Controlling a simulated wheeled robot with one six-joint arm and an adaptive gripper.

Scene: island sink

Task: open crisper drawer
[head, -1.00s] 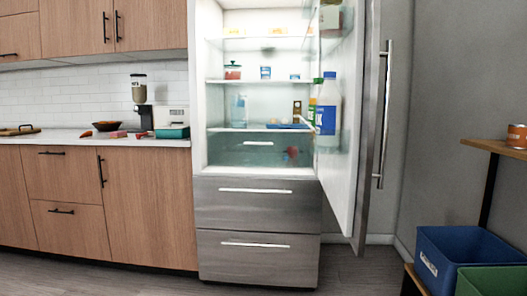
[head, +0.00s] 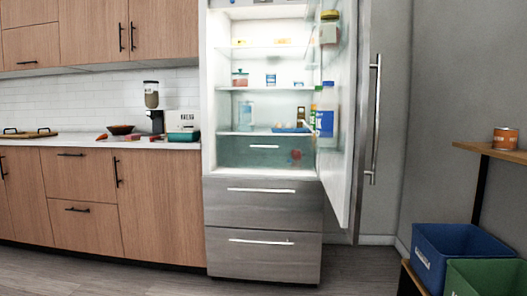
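The fridge stands ahead with its upper door (head: 340,110) swung open to the right. The crisper drawer (head: 240,154) is a see-through bin at the bottom of the fridge compartment, with a light handle (head: 264,146) on its front. It looks shut, and a reddish item (head: 296,155) shows inside at the right. Two steel drawers (head: 262,205) below, with long bar handles, are shut. My gripper is not in view.
The open door with its tall handle (head: 375,120) reaches out to the right of the fridge. A counter (head: 90,143) with cabinets runs along the left. A blue bin (head: 455,245) and a green bin (head: 485,278) stand at the lower right under a shelf (head: 490,151). Floor in front is clear.

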